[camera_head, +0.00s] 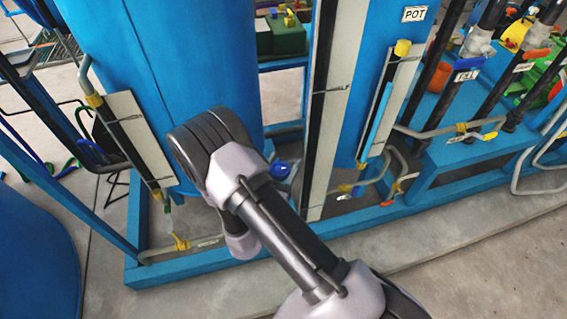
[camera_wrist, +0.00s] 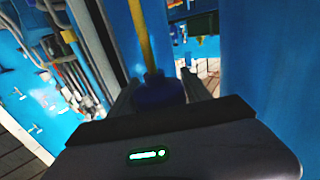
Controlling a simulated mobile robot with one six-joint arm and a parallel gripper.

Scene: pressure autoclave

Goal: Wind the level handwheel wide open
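In the wrist view a dark blue knob-like handwheel (camera_wrist: 158,92) sits at the lower end of a yellow stem (camera_wrist: 141,35). My gripper (camera_wrist: 160,88) has one finger on each side of it, and the wheel fills most of the space between them. I cannot tell whether the fingers touch it. In the head view my grey arm crosses the middle of the picture, and my gripper is hidden there. A small blue round part (camera_head: 281,170) shows just right of the arm; I cannot tell if it is the same wheel.
A large blue vessel (camera_head: 165,70) stands behind the arm. Level gauges with pale plates stand at left (camera_head: 140,140) and right (camera_head: 375,115), with yellow fittings. A blue base frame (camera_head: 200,264) runs along the floor. Dark pipes (camera_head: 425,80) stand at right. The floor at lower right is clear.

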